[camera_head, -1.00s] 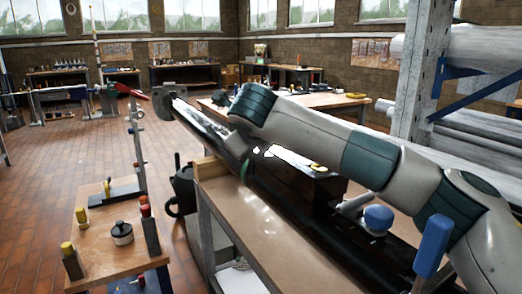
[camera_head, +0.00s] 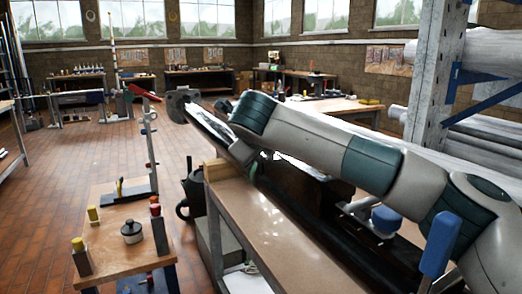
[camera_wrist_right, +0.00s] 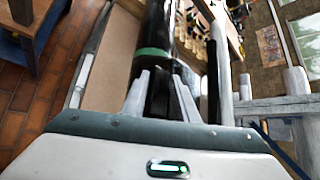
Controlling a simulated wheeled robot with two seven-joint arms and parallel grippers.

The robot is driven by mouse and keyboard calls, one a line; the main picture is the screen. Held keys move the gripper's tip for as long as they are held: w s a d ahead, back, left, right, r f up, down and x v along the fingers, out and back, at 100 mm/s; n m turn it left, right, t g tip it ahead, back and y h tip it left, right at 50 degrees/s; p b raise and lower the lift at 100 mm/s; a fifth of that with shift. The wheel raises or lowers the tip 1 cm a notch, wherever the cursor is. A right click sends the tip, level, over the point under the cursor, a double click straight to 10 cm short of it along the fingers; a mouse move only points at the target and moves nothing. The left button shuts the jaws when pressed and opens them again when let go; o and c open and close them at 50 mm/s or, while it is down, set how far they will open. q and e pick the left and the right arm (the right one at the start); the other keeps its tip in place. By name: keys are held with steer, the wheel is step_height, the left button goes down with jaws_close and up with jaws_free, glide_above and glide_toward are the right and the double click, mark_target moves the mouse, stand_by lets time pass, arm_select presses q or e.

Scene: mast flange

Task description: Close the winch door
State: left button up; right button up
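A long black mast (camera_head: 322,235) lies along the bench, with a grey disc end (camera_head: 178,104) at its far end. I cannot make out a winch door; a dark boxy part (camera_head: 303,178) on the mast is largely hidden behind my right arm. My right gripper's fingers (camera_wrist_right: 161,92) stand apart in the right wrist view. The black tube (camera_wrist_right: 157,25) with a green band lies beyond and between them; I cannot tell if they touch it. In the head view this gripper is mostly hidden by its own arm. My left gripper is not in view.
A blue knob (camera_head: 385,219) and an upright blue handle (camera_head: 440,243) stand near the mast's near end. A small wooden table (camera_head: 115,245) with a pot and several tools stands at left. A grey rack (camera_head: 434,90) rises at right.

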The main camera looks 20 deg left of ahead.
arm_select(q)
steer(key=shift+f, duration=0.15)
arm_select(e)
steer(key=shift+w+d+f, duration=0.15)
steer(key=shift+d+f, duration=0.2)
steer(key=shift+d, duration=0.1)
steer(key=shift+r, duration=0.1)
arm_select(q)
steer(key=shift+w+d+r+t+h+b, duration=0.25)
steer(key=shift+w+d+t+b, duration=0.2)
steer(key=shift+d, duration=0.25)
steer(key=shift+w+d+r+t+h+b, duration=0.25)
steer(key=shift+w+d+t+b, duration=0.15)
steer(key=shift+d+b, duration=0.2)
arm_select(e)
steer(key=a+v, duration=0.1)
steer(key=v, duration=1.6)
steer(key=shift+s+r, duration=0.35)
steer(key=shift+d, duration=0.1)
